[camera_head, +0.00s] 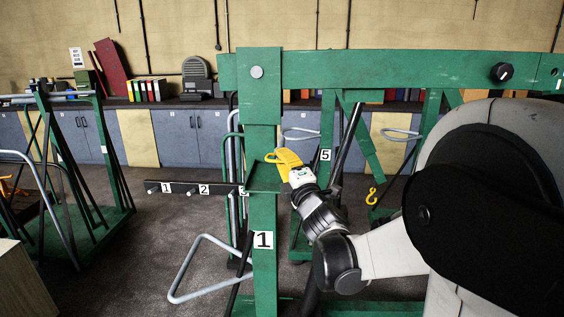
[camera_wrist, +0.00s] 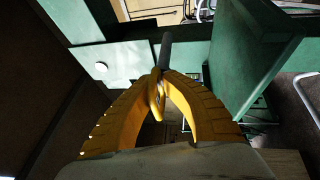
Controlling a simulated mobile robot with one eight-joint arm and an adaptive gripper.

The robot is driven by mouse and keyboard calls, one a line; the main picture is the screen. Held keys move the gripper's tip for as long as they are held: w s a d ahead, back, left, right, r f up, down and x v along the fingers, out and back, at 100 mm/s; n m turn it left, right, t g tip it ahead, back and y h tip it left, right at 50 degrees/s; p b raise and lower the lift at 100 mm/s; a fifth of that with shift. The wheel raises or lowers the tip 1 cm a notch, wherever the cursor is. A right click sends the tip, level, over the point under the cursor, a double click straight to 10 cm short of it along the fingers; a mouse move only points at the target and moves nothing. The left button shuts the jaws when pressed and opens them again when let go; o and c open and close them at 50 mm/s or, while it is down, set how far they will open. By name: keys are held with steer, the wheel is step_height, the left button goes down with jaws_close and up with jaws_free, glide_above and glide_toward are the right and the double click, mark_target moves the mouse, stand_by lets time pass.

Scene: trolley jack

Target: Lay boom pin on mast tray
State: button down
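My gripper (camera_head: 283,163) has yellow fingers and is beside the green mast (camera_head: 263,215), just above the small green mast tray (camera_head: 263,187). A dark green plate (camera_wrist: 252,55) at right in the wrist view may be part of the tray. I cannot tell whether the pin touches the tray.
The green boom (camera_head: 400,68) runs right from the mast top, with a black knob (camera_head: 502,72) on it. A yellow hook (camera_head: 372,196) hangs behind. A numbered peg rail (camera_head: 220,189) stands left of the mast. A green trolley (camera_head: 85,225) is at far left.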

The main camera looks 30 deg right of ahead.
mark_target(283, 181)
step_height(283, 181, down, 4)
steer(key=b, duration=0.3)
steer(key=shift+f, duration=0.1)
steer(key=shift+s+f+b, duration=0.15)
steer(key=shift+f+b, duration=0.95)
steer(key=shift+f, duration=0.05)
steer(key=shift+f, duration=0.1)
steer(key=c, duration=1.7)
jaws_free()
steer(key=shift+o, duration=0.8)
steer(key=shift+s, duration=0.1)
steer(key=shift+s, duration=0.1)
